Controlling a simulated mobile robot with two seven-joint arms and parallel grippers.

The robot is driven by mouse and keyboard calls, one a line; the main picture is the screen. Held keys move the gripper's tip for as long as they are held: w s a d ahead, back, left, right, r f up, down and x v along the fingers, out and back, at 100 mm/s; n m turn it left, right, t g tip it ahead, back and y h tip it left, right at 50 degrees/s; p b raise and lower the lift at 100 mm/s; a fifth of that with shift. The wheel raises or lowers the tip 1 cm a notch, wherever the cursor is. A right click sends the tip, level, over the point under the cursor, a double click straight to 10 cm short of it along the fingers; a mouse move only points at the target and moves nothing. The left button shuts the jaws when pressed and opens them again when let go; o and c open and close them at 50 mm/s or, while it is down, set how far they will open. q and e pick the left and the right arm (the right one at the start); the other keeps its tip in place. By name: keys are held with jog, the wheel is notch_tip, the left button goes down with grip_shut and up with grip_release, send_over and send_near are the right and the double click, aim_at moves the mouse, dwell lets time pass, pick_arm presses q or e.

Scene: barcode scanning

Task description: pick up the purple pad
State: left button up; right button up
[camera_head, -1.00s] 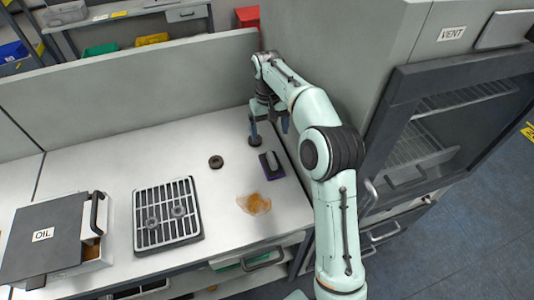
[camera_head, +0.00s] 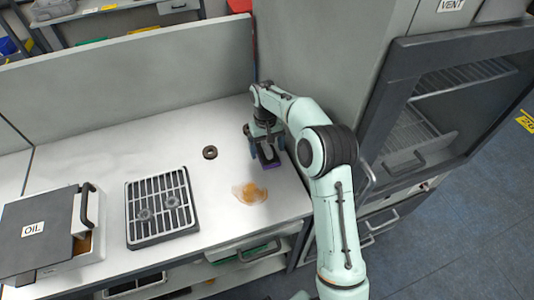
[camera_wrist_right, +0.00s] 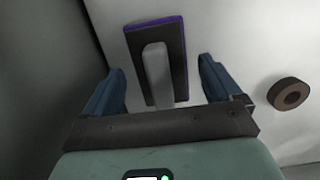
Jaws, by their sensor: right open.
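The purple pad (camera_head: 271,163) lies on the white counter near its right end. In the right wrist view the pad (camera_wrist_right: 174,38) shows as a dark block with a purple edge and a raised grey handle (camera_wrist_right: 157,75) along its middle. My right gripper (camera_head: 265,148) is above the pad in the head view and partly hides it. In the wrist view my right gripper (camera_wrist_right: 160,82) is open, with one blue finger on each side of the handle and a gap to both. My left gripper is in neither view.
An orange-brown stain (camera_head: 250,193) marks the counter in front of the pad. A dark ring (camera_head: 210,152) lies left of it, also seen in the wrist view (camera_wrist_right: 290,94). A grated tray (camera_head: 160,205) and an OIL box (camera_head: 45,235) stand further left. A grey cabinet wall (camera_head: 310,60) rises close on the right.

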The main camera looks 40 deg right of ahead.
aim_at(266, 146)
jog(key=c, duration=1.2)
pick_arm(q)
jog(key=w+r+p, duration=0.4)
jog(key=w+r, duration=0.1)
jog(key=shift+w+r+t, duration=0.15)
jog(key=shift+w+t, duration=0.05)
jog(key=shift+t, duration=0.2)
pick_arm(e)
notch_tip(266, 146, up, 20)
